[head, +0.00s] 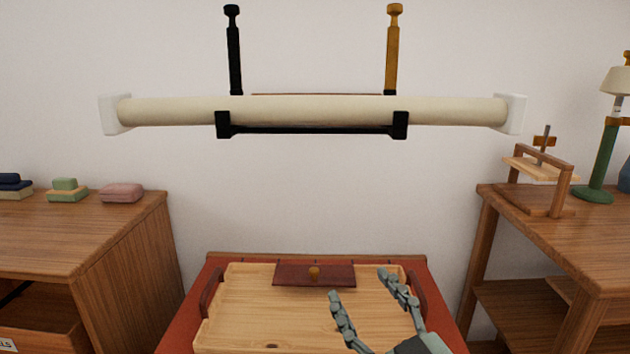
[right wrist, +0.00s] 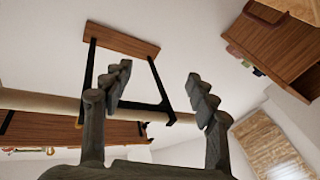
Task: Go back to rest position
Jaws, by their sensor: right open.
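My right gripper (head: 360,287) is open and empty in the head view, in front of the wooden tray at the bottom middle. Its two fingers (right wrist: 158,90) also show spread apart in the right wrist view, with nothing between them that they touch. My left gripper is not in either view. A long cream roller (head: 312,110) with white end caps spans the wall, cradled by a black bracket (head: 312,131). One black post (head: 234,50) and one orange post (head: 392,50) rise above it.
A wooden cabinet (head: 90,230) with folded cloths stands left. A desk (head: 560,235) with a green lamp (head: 603,150) and wooden frame (head: 540,180) stands right.

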